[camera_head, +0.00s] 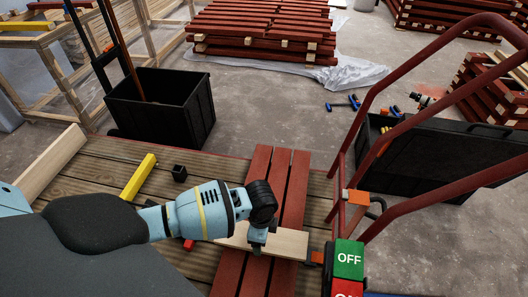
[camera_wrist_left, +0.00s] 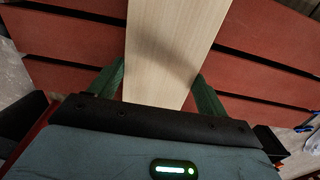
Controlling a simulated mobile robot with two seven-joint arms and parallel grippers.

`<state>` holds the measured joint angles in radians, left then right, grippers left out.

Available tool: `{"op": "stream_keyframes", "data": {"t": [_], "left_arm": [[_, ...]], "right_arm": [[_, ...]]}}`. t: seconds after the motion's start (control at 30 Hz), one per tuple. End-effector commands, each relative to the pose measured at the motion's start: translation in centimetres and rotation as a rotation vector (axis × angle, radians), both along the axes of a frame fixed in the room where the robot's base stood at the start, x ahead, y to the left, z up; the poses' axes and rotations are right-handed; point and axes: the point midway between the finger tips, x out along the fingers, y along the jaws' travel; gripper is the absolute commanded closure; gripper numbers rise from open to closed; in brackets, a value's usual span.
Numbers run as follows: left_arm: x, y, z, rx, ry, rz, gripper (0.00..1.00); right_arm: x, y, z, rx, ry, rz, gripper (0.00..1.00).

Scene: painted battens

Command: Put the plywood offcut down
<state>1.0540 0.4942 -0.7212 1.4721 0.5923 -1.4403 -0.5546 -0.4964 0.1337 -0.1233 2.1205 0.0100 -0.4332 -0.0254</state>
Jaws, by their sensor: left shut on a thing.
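The plywood offcut, a pale flat board (camera_head: 289,243), is over the red battens (camera_head: 292,190) in the head view. In the left wrist view the offcut (camera_wrist_left: 172,40) runs away from me across the red battens (camera_wrist_left: 255,85). My left gripper (camera_head: 257,247) is shut on the offcut. Its green fingers (camera_wrist_left: 158,82) press on both long edges of the board in the wrist view. I cannot tell whether the board touches the battens. The gripper hides part of the board in the head view. My right gripper is not in view.
A yellow block (camera_head: 138,177) and a small black block (camera_head: 179,173) lie on the plank deck (camera_head: 95,185). A black bin (camera_head: 160,104) stands behind. A red rail (camera_head: 341,165) and a green OFF box (camera_head: 348,258) bound the right side.

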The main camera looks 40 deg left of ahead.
Motion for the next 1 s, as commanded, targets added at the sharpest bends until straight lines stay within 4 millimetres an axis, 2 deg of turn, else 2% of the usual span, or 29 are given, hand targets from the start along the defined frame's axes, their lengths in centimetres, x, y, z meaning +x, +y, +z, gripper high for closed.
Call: {"op": "stream_keyframes", "data": {"t": [0.23,0.4,0.47,0.87,0.9,1.0], "left_arm": [[1.0,-0.2,-0.3,0.0,0.0,0.0,0.53],[0.8,-0.2,-3.2,0.0,0.004,-0.001,0.53],[0.8,-0.2,-3.7,0.0,0.002,-0.001,0.53],[0.8,-0.1,-3.8,0.0,-0.001,-0.001,0.53],[0.8,-0.1,-3.9,0.0,-0.001,-0.001,0.21],[0.8,-0.1,-3.8,0.0,-0.001,-0.001,0.07]], "right_arm": [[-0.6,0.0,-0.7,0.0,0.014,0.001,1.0],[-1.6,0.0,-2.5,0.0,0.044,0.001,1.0],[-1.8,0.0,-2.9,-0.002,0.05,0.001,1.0],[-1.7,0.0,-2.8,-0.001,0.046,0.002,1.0],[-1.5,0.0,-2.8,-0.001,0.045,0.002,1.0],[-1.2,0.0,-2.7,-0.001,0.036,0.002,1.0]]}}
